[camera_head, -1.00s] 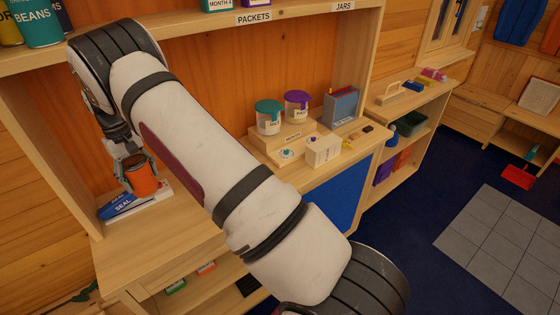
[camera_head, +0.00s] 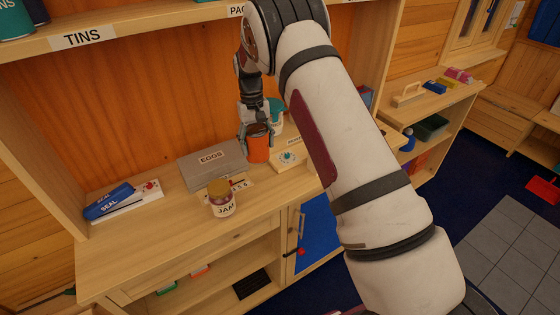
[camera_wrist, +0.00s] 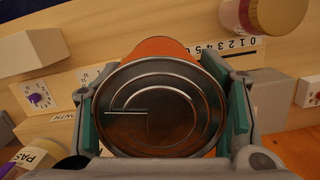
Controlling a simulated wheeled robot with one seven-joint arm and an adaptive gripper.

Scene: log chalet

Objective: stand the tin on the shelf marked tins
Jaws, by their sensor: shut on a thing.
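My gripper (camera_head: 256,122) is shut on an orange tin (camera_head: 258,149) and holds it upright from above, over the counter. In the wrist view the tin's silver lid (camera_wrist: 160,110) sits between the two finger pads. The shelf marked TINS (camera_head: 130,29) runs along the top left of the head view. Teal tins (camera_head: 14,20) stand on it at the far left, partly cut off by the frame. The label reading TINS (camera_head: 82,37) is on its front edge. My gripper and the tin are below the shelf and to the right of that label.
An eggs box (camera_head: 212,164) and a jam jar (camera_head: 221,200) stand on the counter left of the tin. A stapler-like blue SEAL thing (camera_head: 108,202) lies further left. A teal-lidded jar (camera_head: 275,117) is close behind the tin. The counter's front left is clear.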

